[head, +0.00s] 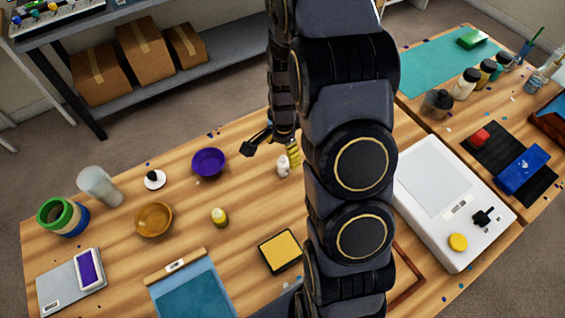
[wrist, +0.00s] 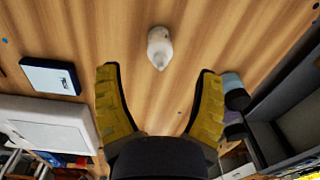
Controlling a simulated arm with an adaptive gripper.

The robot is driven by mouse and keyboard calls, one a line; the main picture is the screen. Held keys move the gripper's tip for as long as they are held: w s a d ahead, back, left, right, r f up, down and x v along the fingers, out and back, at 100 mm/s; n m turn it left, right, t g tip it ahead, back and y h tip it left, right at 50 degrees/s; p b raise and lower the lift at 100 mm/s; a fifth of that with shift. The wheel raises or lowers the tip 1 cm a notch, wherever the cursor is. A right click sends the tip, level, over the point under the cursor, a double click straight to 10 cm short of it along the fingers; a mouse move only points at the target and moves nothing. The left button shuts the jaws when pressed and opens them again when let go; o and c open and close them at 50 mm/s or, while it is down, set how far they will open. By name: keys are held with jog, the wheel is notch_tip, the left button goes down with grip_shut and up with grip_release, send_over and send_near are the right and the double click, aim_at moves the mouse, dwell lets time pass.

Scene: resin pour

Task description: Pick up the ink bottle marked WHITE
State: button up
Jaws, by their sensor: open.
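A small white bottle (head: 283,168) stands on the wooden table, just below my gripper (head: 270,152) in the head view. In the wrist view the white bottle (wrist: 159,50) lies ahead of my gripper (wrist: 157,72), roughly centred between the fingertips and apart from both. My gripper is open and empty, with yellow pads on the inner faces of its fingers. I cannot read any marking on the bottle. A similar small bottle with yellow colour (head: 220,217) stands further left and nearer the front.
A purple bowl (head: 209,163) and an amber bowl (head: 154,220) stand to the left. A yellow-topped pad (head: 281,251) lies in front. A white machine (head: 440,190) is right of my arm. Bare wood surrounds the white bottle.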

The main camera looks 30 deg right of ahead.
aim_at(284, 158)
jog(key=shift+d+f, duration=0.1)
jog(key=shift+f, duration=2.9)
grip_shut()
